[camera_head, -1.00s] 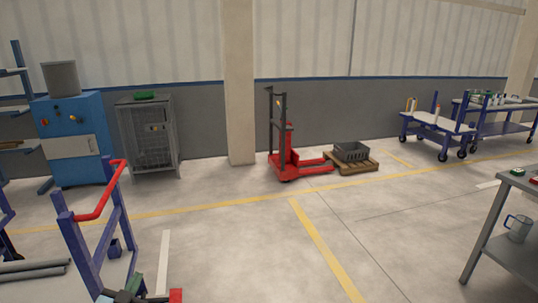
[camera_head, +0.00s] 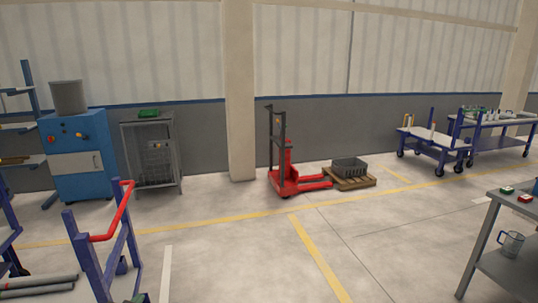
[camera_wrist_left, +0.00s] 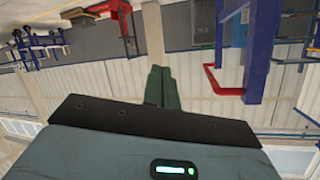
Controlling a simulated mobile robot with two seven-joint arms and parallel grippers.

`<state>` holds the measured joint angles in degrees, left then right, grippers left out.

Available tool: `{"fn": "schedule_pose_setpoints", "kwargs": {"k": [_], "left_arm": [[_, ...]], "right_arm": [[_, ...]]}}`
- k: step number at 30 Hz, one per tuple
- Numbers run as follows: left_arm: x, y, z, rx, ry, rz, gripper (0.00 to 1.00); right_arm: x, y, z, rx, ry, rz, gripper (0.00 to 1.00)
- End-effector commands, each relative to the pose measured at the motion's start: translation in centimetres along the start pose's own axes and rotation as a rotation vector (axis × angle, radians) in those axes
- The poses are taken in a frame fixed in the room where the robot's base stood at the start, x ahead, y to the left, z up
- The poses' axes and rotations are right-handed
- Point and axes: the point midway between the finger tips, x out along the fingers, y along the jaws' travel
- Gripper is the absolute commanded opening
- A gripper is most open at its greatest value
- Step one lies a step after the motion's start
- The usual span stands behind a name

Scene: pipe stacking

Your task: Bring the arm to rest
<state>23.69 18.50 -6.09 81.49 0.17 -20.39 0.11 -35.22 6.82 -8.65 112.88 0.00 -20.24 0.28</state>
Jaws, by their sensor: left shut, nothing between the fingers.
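My left gripper shows in the left wrist view (camera_wrist_left: 159,75) as two dark green fingers lying together, shut with nothing between them. In the head view only a small green bit of it (camera_head: 139,298) shows at the bottom edge, beside the blue trolley (camera_head: 92,262) with its red handle (camera_head: 118,212). In the wrist view the trolley's blue frame (camera_wrist_left: 262,55) and red handle stand to the right of the fingers, apart from them in the picture. My right gripper is not in view.
Grey pipes (camera_head: 40,285) lie at the lower left by the trolley. A grey table (camera_head: 500,235) stands at the right. A red pallet truck (camera_head: 285,180) and a pallet with a grey crate (camera_head: 349,167) stand further back. The middle floor (camera_head: 235,255) is clear.

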Motion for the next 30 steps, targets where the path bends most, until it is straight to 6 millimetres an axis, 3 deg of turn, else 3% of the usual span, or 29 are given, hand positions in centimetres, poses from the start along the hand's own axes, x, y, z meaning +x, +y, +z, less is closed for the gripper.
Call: {"fn": "schedule_pose_setpoints", "kwargs": {"k": [8, 15, 19, 24, 27, 30], "left_arm": [[-7.3, 8.0, 8.9, -0.036, -0.108, 0.114, 0.0], [-17.7, 15.0, 16.2, -0.102, -0.23, 0.218, 0.0], [-23.9, 17.9, 18.8, -0.147, -0.299, 0.262, 0.0], [-30.9, 20.4, 20.7, -0.2, -0.377, 0.299, 0.0], [-33.6, 21.1, 21.2, -0.221, -0.407, 0.31, 0.0], [-35.0, 21.4, 21.3, -0.233, -0.424, 0.315, 0.0]], "right_arm": [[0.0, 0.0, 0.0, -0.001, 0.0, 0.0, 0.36], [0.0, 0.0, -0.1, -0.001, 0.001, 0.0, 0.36], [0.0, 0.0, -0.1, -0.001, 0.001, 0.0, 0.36], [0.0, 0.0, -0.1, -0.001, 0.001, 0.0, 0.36], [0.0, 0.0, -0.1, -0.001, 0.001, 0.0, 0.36], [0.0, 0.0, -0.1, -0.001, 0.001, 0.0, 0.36]]}}
